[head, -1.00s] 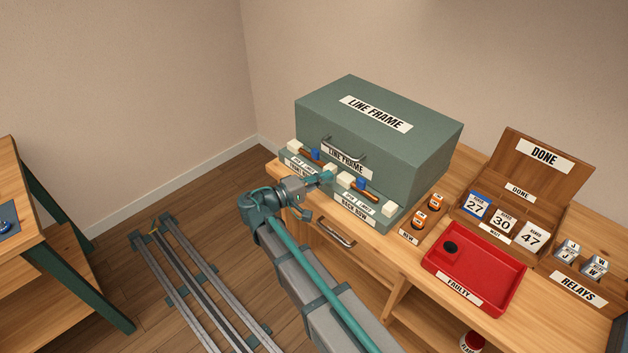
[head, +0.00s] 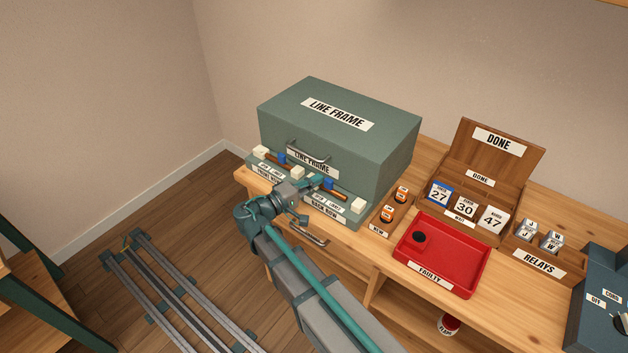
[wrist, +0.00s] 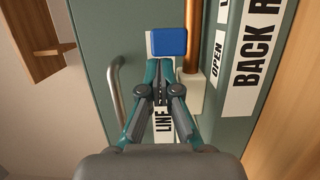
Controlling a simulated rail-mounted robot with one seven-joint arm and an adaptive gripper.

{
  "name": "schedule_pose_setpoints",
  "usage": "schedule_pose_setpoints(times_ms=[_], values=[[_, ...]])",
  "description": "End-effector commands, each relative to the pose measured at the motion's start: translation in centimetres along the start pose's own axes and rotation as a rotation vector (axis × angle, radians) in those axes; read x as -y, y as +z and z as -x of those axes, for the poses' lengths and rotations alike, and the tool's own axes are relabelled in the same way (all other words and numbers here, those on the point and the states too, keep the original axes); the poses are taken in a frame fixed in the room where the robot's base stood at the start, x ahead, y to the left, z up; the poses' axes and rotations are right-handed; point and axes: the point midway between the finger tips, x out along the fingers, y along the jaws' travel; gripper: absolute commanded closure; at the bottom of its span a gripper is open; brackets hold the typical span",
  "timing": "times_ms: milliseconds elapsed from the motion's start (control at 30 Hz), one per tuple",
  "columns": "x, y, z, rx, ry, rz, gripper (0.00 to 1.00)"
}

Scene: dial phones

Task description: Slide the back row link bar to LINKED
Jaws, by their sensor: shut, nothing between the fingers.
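The green line frame (head: 395,140) stands on the bench, with the back row label (head: 327,212) on its front ledge. The back row link bar shows as a copper rod (head: 339,194) between two white end blocks, with a blue knob (head: 328,183) on it. My gripper (head: 314,181) is just left of that knob. In the wrist view, the blue knob (wrist: 170,41) is just beyond my shut, empty fingertips (wrist: 160,88). The rod (wrist: 190,40) runs beside it, with OPEN (wrist: 217,57) readable. Whether the fingers touch the knob cannot be told.
The front row bar, with its own blue knob (head: 282,159), lies to the left. The frame's handle (head: 307,152) stands out close above the ledge, and in the wrist view the handle (wrist: 116,90) is beside my fingers. A red faulty tray (head: 440,254) is to the right.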

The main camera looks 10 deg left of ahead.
Motion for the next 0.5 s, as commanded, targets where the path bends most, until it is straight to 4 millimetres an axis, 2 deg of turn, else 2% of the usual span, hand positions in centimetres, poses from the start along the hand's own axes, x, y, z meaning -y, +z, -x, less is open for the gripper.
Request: schedule_pose_setpoints(times_ms=[300,500], values=[[0.2,4.5,-1.1,0.001,0.0,-0.001,1.0],[0.0,4.6,-1.1,0.004,-0.001,0.0,1.0]])
